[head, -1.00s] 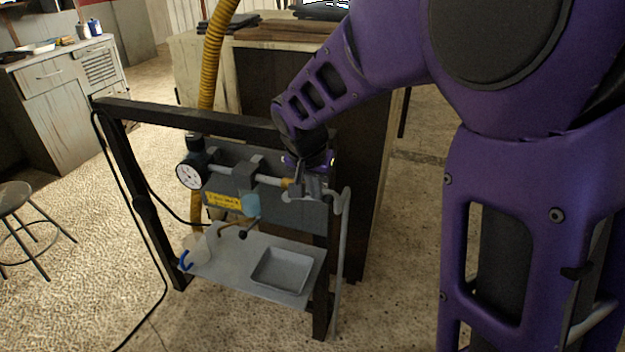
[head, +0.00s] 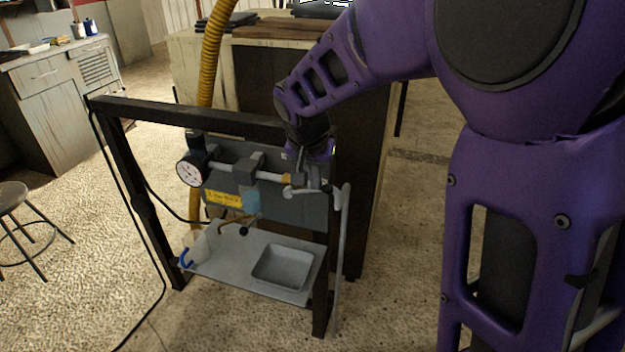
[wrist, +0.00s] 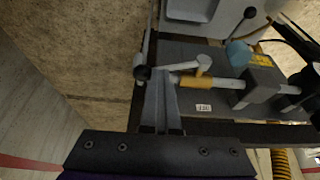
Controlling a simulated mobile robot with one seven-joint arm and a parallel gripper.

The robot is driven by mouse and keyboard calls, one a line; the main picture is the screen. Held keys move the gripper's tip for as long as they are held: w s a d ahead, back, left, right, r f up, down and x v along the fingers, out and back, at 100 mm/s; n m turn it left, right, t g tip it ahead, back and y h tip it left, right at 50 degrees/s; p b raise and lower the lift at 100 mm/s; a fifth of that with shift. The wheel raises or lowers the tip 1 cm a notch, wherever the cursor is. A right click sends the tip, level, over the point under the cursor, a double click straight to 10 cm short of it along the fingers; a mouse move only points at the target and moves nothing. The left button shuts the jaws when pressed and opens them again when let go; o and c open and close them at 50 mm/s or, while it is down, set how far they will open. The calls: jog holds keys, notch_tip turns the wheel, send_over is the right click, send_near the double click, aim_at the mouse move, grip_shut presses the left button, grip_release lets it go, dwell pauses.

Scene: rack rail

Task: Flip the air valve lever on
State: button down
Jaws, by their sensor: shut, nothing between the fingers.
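The air valve has a yellow-orange body (wrist: 197,82) on a grey pipe, at the right end of the panel. A pale grey handle piece (wrist: 203,65), seemingly the lever, lies at the body and points toward my fingertips. In the head view the valve area (head: 290,190) is small and partly covered by my gripper (head: 312,186). My gripper, also in the wrist view (wrist: 162,80), is shut and empty, its fingertips just left of the valve body. I cannot tell whether the fingers touch the lever.
A black frame (head: 200,114) carries the grey panel, a gauge (head: 189,173) and a blue filter bowl (head: 251,200). A black-knobbed rod (head: 243,231) hangs below. A shelf (head: 228,265) holds a grey tray (head: 283,255). A yellow hose (head: 211,60) rises behind.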

jog(key=s+d+p+v, duration=0.1)
jog(key=v, duration=1)
jog(key=w+a+r+m+g+h+p, duration=0.1)
jog(key=w+a+r+g, duration=0.15)
jog(key=w, duration=0.35)
jog(key=x, duration=0.3)
jog(key=b+x, duration=0.1)
jog(key=x, duration=0.3)
jog(key=s+b+x, duration=0.1)
jog(key=x, duration=0.3)
jog(key=shift+a+f, duration=0.15)
jog(key=shift+f, duration=0.15)
jog(key=shift+s+d+f, duration=0.2)
jog(key=shift+s+f, duration=0.05)
jog(key=shift+f, duration=0.35)
